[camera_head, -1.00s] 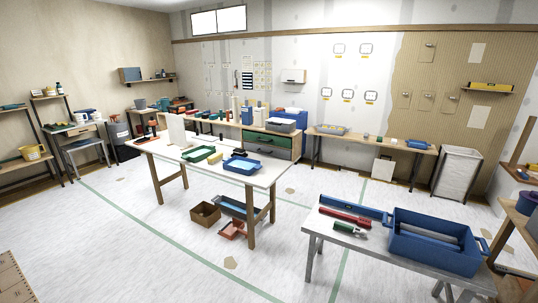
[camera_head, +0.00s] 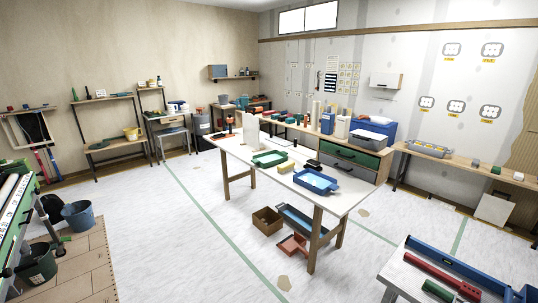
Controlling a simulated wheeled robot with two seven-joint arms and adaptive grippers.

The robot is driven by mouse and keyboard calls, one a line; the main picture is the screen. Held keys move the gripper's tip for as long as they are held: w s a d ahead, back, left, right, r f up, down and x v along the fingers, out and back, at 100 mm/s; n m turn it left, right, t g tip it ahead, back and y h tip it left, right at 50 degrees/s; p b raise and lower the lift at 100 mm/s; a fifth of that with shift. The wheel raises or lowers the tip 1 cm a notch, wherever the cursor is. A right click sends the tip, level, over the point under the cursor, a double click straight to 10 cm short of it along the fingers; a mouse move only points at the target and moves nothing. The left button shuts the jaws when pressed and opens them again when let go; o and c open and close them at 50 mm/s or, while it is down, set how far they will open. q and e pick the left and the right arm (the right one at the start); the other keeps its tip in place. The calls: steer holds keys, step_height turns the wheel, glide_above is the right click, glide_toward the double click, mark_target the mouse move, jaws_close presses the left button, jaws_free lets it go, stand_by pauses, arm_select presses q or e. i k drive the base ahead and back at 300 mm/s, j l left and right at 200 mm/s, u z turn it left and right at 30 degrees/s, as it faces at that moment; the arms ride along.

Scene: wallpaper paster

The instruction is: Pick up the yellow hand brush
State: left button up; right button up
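I cannot clearly make out a yellow hand brush. A small yellow block-like object (camera_head: 285,167) lies on the white middle table (camera_head: 232,155), between a green tray (camera_head: 270,158) and a blue tray (camera_head: 316,182); it is too small to tell what it is. Neither of my grippers is in view.
A wooden shelf at the left holds a yellow bucket (camera_head: 132,133). A grey bench (camera_head: 408,281) with red and blue tools stands at the lower right. Buckets (camera_head: 78,217) stand at the lower left. The floor left of the table is clear.

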mark_target(285, 167)
steer(key=i+j+u, duration=0.1)
steer(key=i+u, duration=0.7)
steer(key=i, duration=0.75)
steer(key=i+z, duration=0.4)
steer(key=i+j+z, duration=0.2)
steer(key=i+z, duration=0.15)
steer(key=i+j+z, duration=0.25)
steer(key=z, duration=0.15)
steer(key=i+j+z, duration=0.55)
steer(key=j, duration=0.15)
steer(key=i+j+z, duration=0.2)
steer(key=j, duration=0.1)
